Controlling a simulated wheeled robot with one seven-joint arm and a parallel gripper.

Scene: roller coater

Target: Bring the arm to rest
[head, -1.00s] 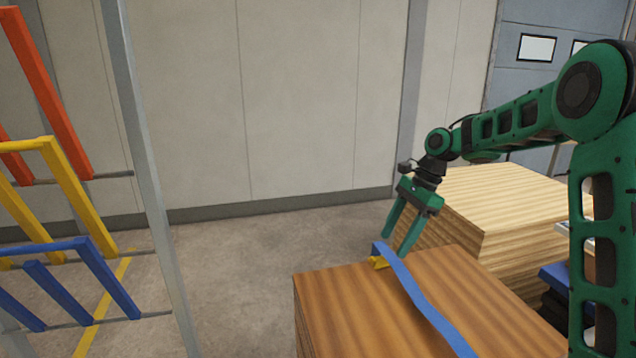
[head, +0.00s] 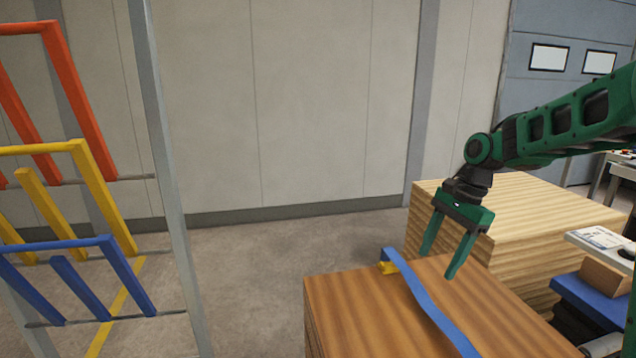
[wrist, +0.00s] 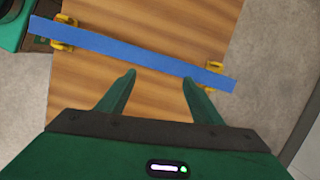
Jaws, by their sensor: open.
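My green gripper (head: 444,248) is open and empty, with its fingers pointing down above the brown wooden stack (head: 350,308). A blue strap (head: 424,302) lies across the top of that stack, to the left of the fingers in the head view. In the wrist view the open fingers (wrist: 158,84) point toward the blue strap (wrist: 145,53) and are apart from each other, with nothing between them. One yellow clip (head: 388,268) sits under the strap's far end in the head view. Two yellow clips (wrist: 65,32) show at the stack's edges in the wrist view.
A pale wooden stack (head: 470,200) stands behind my gripper. A rack with red, yellow and blue bars (head: 100,290) is at the left. A side table with papers (head: 600,240) and a blue item (head: 595,300) are at the right. Bare floor (head: 260,270) lies between rack and stacks.

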